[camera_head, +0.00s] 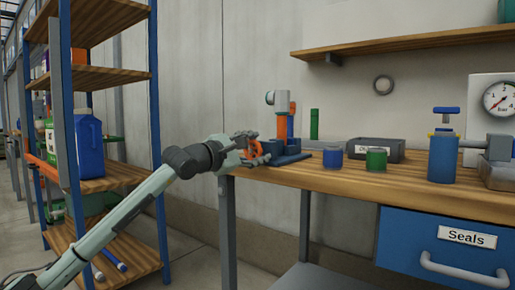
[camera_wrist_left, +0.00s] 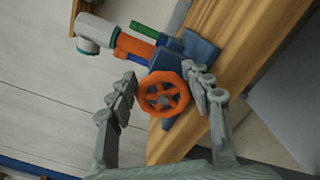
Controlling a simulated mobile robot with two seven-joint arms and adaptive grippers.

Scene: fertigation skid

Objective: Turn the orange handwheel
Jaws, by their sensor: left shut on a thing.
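The orange handwheel (camera_wrist_left: 147,104) is a spoked ring on a blue-based fitting with an orange body (camera_wrist_left: 134,45) and a grey-white elbow end, at the left end of the wooden bench. In the head view the handwheel (camera_head: 256,148) is partly hidden by my left gripper (camera_head: 250,147), which reaches it from the left. In the left wrist view the fingers of my left gripper (camera_wrist_left: 163,92) lie on either side of the wheel's rim, shut on it. My right gripper is in neither view.
On the wooden bench (camera_head: 340,180) stand a blue can (camera_head: 333,157), a green can (camera_head: 376,159), a dark labelled box (camera_head: 375,143) and a larger blue cylinder (camera_head: 441,160) with a valve. A blue Seals drawer (camera_head: 410,250) hangs below. A shelf rack (camera_head: 95,185) stands left.

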